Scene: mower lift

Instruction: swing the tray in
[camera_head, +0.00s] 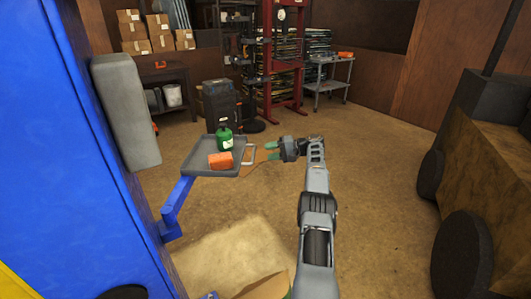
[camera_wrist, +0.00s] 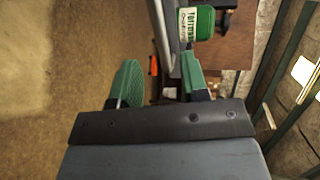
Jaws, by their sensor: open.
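The grey tray (camera_head: 190,167) sits on a blue bracket arm (camera_head: 177,208) and sticks out from the blue post (camera_head: 60,130) on the left. A green canister (camera_head: 225,138) and an orange box (camera_head: 220,160) are on it. A pale loop handle (camera_head: 249,154) is on its right side. My gripper (camera_head: 271,151) is open just right of the handle, its green fingers pointing left. In the wrist view, a grey bar (camera_wrist: 163,35) shows between the fingers of my gripper (camera_wrist: 160,80), nearer the right finger. I cannot tell whether they touch. The canister (camera_wrist: 197,22) shows beyond.
A dark machine with black wheels (camera_head: 462,255) stands at the right. A red press frame (camera_head: 268,60), a grey cart (camera_head: 328,85) and a bench with cardboard boxes (camera_head: 160,40) are at the back. The brown floor (camera_head: 370,170) between is clear.

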